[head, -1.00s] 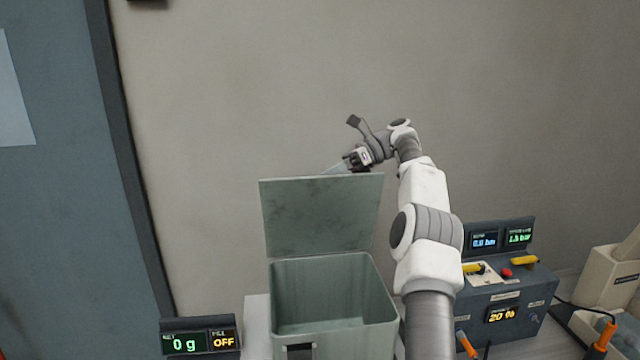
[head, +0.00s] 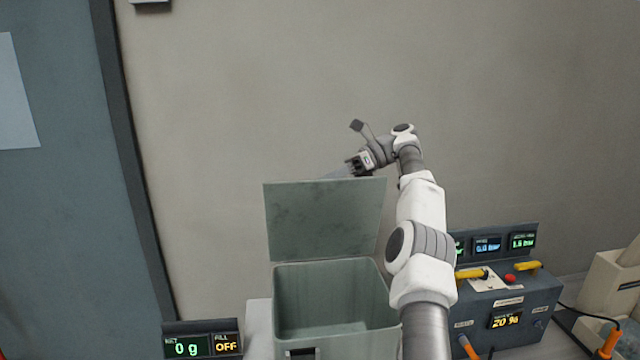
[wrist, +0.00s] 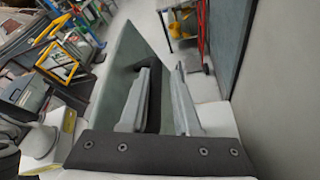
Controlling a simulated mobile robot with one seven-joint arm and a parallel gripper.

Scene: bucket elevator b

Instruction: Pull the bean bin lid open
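The grey-green bean bin (head: 335,297) stands open in the head view, with its inside visible and a dark latch (head: 303,353) on its front. Its lid (head: 325,222) stands about upright at the back of the bin. My gripper (head: 338,174) is at the lid's top edge, on the wall side, its fingers partly hidden by the lid. The green lid (wrist: 108,88) lies beside and behind the left finger there; contact cannot be told.
A control box (head: 507,298) with yellow handles and a red button stands right of the bin, close to my arm. A weight display (head: 201,339) reading 0 g is at lower left. The wall (head: 240,90) rises behind the lid.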

